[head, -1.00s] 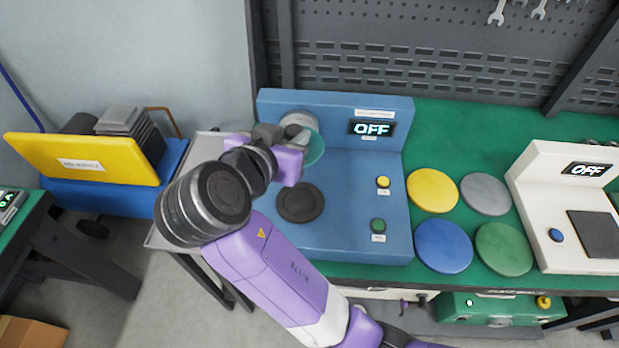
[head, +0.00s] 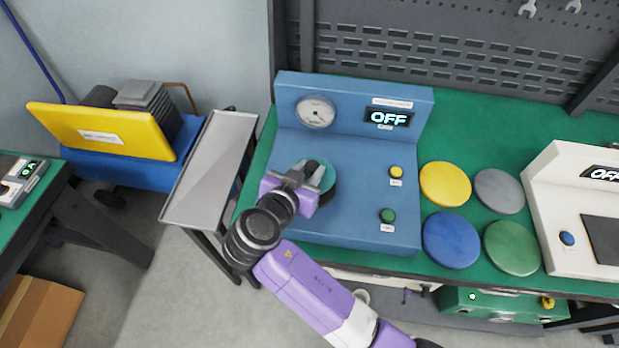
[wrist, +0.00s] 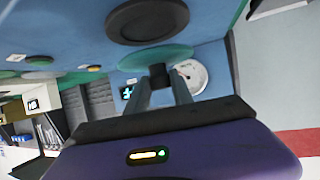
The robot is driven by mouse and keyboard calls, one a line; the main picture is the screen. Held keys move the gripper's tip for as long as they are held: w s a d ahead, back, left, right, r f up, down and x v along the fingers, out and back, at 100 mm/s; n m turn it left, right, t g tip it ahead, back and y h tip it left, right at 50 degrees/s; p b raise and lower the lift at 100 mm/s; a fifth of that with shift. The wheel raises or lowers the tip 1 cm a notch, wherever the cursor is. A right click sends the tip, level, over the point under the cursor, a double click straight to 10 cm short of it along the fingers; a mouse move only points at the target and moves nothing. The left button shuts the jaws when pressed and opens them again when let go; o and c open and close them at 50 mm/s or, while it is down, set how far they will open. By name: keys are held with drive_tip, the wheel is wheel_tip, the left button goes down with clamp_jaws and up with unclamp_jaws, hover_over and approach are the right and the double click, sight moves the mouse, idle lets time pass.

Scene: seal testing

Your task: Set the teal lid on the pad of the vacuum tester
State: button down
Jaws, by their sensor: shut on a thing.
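The teal lid (head: 325,174) is held in my gripper (head: 302,172), which is shut on it above the blue vacuum tester (head: 350,225). In the wrist view the teal lid (wrist: 155,57) shows as a thin, nearly edge-on disc at the fingertips (wrist: 160,75). The dark round pad (head: 330,193) lies on the tester's top, partly hidden behind the lid and gripper. In the wrist view the whole pad (wrist: 148,20) shows, apart from the lid. The tester's display (head: 388,118) reads OFF. The exact height of the lid over the pad is hard to tell.
The tester has a round gauge (head: 315,112), a yellow button (head: 396,172) and a green button (head: 387,215). Yellow (head: 445,184), grey (head: 498,191), blue (head: 451,240) and green (head: 512,247) discs lie to the right. A white device (head: 550,205) stands beyond them.

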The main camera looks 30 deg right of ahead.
drive_tip(key=shift+f, duration=1.9)
drive_tip(key=shift+f, duration=0.1)
drive_tip(key=c, duration=1.1)
unclamp_jaws()
drive_tip(key=shift+r, duration=0.2)
drive_tip(key=b+v, duration=0.1)
drive_tip(key=v, duration=1.1)
drive_tip(key=shift+b, duration=0.35)
drive_tip(key=shift+f, duration=0.15)
